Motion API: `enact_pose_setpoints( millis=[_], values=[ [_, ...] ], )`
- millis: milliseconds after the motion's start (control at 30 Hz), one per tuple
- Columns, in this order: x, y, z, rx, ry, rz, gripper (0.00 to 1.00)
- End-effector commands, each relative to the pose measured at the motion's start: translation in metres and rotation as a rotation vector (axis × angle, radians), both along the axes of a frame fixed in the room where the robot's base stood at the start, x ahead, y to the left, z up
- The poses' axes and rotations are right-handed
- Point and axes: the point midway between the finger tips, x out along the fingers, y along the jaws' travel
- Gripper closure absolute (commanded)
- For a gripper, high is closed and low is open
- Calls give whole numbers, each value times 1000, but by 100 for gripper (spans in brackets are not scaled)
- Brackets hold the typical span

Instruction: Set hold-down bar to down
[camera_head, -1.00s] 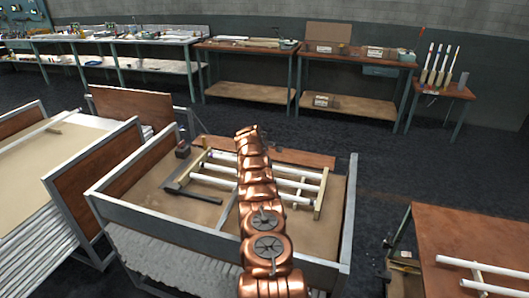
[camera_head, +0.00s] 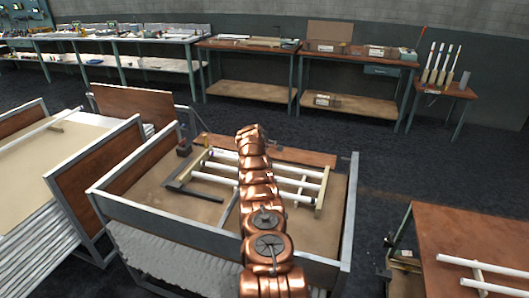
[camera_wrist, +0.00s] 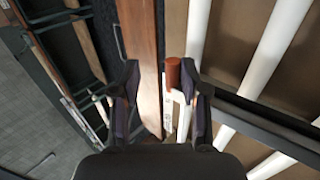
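A dark metal bar, which looks like the hold-down bar (camera_head: 180,190), shows at the left of the bench frame in the head view. A dark bar (camera_wrist: 265,112) also crosses the white tubes at the right of the wrist view; I cannot tell if it is the same one. My gripper (camera_wrist: 166,95) has its two fingers spread apart in the wrist view. A reddish-brown capped piece (camera_wrist: 173,73) shows between them, nearer the right finger; contact is unclear. In the head view my copper-coloured arm hides the gripper and part of the frame.
White tubes (camera_head: 300,185) lie on a pale wooden rack in the walled bench (camera_head: 150,222). A dark block (camera_head: 183,148) stands at its back left. Another table (camera_head: 480,235) with tubes is at the right. Open floor lies between the benches.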

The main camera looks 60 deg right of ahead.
Motion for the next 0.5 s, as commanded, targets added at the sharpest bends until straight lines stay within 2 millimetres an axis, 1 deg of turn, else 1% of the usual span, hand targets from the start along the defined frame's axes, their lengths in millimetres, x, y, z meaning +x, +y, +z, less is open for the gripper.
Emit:
enact_pose_setpoints(
  millis=[267, 400, 500],
  values=[
    [-2, 0, 3, -4, 3, -2, 59],
    [-1, 1, 11, -11, 1, -2, 59],
    [-3, 3, 12, -8, 5, -3, 59]
  ],
)
